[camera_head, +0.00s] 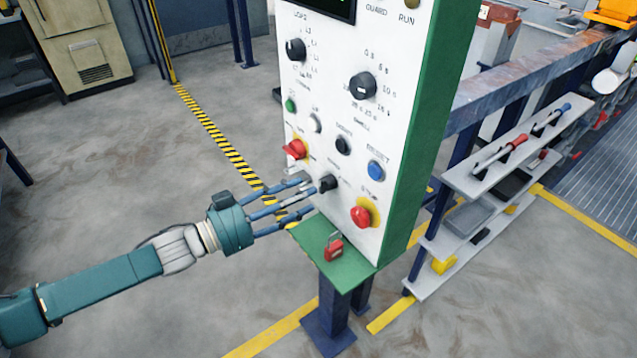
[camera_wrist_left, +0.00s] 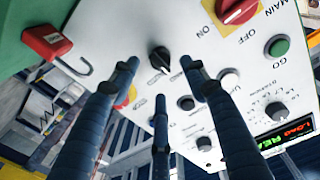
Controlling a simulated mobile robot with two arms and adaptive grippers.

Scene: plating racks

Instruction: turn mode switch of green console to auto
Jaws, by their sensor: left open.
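The green console (camera_head: 400,150) stands upright with a white front panel of knobs and buttons. A small black rotary knob (camera_head: 327,184), which looks like the mode switch, sits low on the panel; in the left wrist view it appears as a black knob (camera_wrist_left: 160,60) with a pointer mark. Its labels are too small or covered to read. My left gripper (camera_head: 309,191) reaches in from the left, fingers spread and open, tips just short of the knob. In the left wrist view the fingers (camera_wrist_left: 162,80) frame the knob, with nothing held. My right gripper is not in view.
Close to the knob are a red stop button (camera_head: 361,216), a blue reset button (camera_head: 376,171) and a red main switch (camera_head: 294,149). A red padlock (camera_head: 333,250) sits at the green ledge below. A shelf rack (camera_head: 500,175) stands right; floor at left is clear.

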